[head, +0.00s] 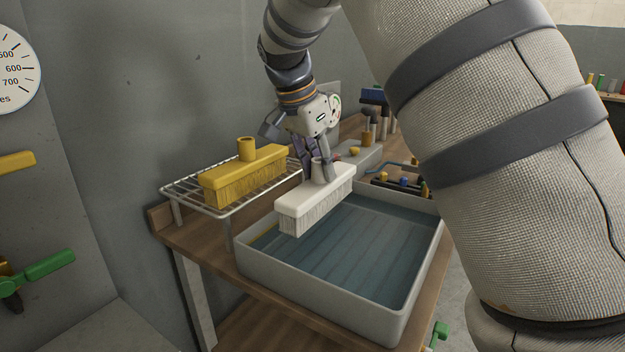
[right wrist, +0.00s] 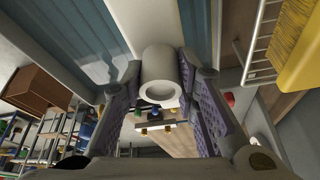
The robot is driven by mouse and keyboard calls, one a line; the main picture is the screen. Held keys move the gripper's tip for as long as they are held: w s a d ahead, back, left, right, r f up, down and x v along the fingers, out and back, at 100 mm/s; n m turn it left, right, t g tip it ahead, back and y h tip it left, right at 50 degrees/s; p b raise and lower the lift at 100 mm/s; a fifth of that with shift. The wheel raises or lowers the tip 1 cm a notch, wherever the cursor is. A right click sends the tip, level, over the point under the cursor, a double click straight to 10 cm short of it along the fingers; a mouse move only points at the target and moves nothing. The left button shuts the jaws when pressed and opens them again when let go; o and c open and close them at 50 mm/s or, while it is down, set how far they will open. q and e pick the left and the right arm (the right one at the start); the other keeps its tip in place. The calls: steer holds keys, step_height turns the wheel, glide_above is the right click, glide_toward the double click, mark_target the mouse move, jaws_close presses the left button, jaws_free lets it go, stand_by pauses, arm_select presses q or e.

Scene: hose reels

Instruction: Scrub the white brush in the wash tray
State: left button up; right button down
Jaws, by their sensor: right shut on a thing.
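The white brush (head: 312,200) is in my right gripper (head: 318,172), which is shut on the round grip on its top. The brush hangs level over the left back part of the wash tray (head: 320,301), bristles down. Whether the bristles touch the water is hard to tell. The tray is a pale grey basin with blue-grey water in it. In the right wrist view the brush's white grip (right wrist: 160,82) sits between the purple-padded fingers (right wrist: 160,98). My left gripper is not in view.
A yellow brush (head: 240,178) rests on a wire rack (head: 185,194) left of the tray, close to the white brush. Tools and small coloured parts (head: 404,182) lie on the wooden bench behind the tray. A grey wall stands at the left.

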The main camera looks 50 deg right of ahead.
steer(key=shift+r, duration=0.65)
steer(key=shift+s, duration=0.1)
step_height(320, 180, up, 12)
stand_by(0.4)
